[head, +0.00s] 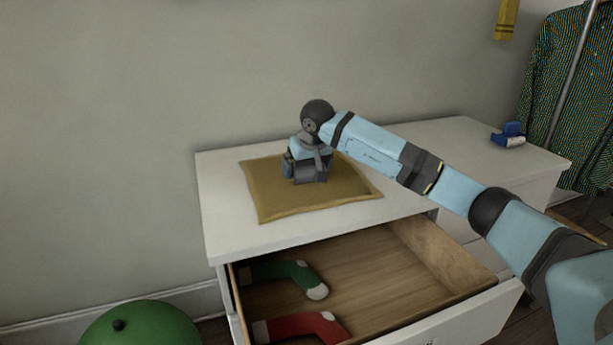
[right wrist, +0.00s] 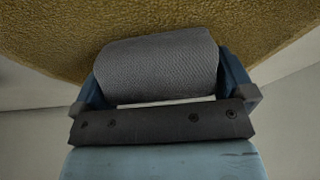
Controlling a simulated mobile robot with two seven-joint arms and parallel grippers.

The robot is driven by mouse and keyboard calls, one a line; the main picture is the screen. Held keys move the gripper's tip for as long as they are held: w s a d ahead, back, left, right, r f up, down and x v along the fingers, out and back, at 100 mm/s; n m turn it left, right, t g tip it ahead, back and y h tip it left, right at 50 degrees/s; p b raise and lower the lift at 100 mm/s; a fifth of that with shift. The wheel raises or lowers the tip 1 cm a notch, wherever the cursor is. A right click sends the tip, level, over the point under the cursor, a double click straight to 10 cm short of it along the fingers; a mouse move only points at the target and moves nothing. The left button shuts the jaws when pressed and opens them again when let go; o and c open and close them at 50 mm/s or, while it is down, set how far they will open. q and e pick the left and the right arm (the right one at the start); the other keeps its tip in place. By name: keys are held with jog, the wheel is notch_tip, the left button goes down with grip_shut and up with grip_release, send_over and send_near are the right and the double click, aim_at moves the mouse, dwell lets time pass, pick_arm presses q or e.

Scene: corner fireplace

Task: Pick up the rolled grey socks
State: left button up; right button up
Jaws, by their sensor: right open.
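The rolled grey socks (right wrist: 158,65) show in the right wrist view as a ribbed grey roll lying on a mustard cushion (head: 265,190). My right gripper (right wrist: 168,88) is open, with one blue finger at each end of the roll, so the socks are between the fingers. I cannot tell whether the fingers touch them. In the head view my right gripper (head: 307,174) is low over the middle of the cushion and hides most or all of the socks. My left gripper is in neither view.
The cushion lies on a white dresser (head: 225,235). Below it, an open drawer (head: 385,265) holds a green sock (head: 285,275) and a red sock (head: 300,326). A small blue object (head: 508,135) stands at the right of the top. A green round object (head: 140,325) is at lower left.

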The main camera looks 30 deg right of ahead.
jog(key=shift+w+f, duration=0.2)
jog(key=shift+f, duration=0.2)
jog(key=c, duration=0.6)
